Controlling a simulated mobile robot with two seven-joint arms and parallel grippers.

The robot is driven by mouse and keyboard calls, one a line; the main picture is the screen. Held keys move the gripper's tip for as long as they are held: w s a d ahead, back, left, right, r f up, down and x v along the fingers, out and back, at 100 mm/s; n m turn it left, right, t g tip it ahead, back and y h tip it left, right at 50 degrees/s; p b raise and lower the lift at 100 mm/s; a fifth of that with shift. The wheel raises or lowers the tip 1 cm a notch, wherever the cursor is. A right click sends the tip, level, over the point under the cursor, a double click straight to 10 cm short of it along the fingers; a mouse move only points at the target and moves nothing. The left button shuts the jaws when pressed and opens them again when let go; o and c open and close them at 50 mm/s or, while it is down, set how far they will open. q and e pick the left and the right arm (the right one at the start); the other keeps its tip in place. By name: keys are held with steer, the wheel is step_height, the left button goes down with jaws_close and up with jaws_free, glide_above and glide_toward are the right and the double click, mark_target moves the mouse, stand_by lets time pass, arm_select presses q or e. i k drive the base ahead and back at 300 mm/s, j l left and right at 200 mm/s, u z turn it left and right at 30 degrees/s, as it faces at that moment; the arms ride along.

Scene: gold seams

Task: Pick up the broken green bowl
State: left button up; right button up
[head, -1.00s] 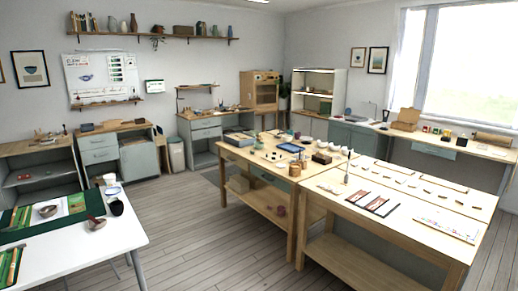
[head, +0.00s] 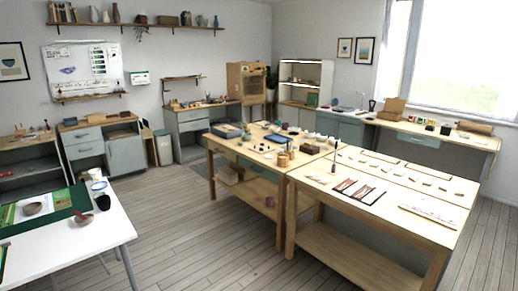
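I cannot make out a bowl that is clearly green and broken. On the white table at the lower left, a brownish bowl (head: 32,208) sits on papers over a green mat (head: 66,204). A small reddish-brown piece (head: 83,219) lies near the mat's edge, too small to tell its shape. A dark cup (head: 103,202) and a white vessel with a blue rim (head: 98,186) stand beside the mat. Neither of my grippers is in view.
The white table (head: 115,234) has a bare front corner. A wooden worktable (head: 300,183) with strips and papers adjoins another wooden table crowded with small vessels. Grey cabinets (head: 85,141) line the back wall. Open plank floor (head: 185,240) lies between the white and wooden tables.

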mark_target(246, 137)
steer(key=i+j+u, duration=0.1)
steer(key=i, duration=0.5)
steer(key=i+j, duration=0.2)
steer(key=i, duration=0.4)
steer(key=i+z, duration=0.1)
steer(key=i, duration=1.55)
steer(key=i+u, duration=0.35)
steer(key=i, duration=0.4)
steer(key=i+u, duration=0.35)
steer(key=i, duration=0.4)
steer(key=i+j+z, duration=0.3)
steer(key=i, duration=0.3)
steer(key=i+j+z, duration=0.3)
steer(key=i, duration=0.25)
steer(key=i+j+z, duration=0.2)
steer(key=j, duration=0.15)
steer(key=i+j+z, duration=0.15)
steer(key=j, duration=0.2)
steer(key=i+j+z, duration=0.2)
steer(key=j, duration=0.2)
steer(key=k, duration=0.05)
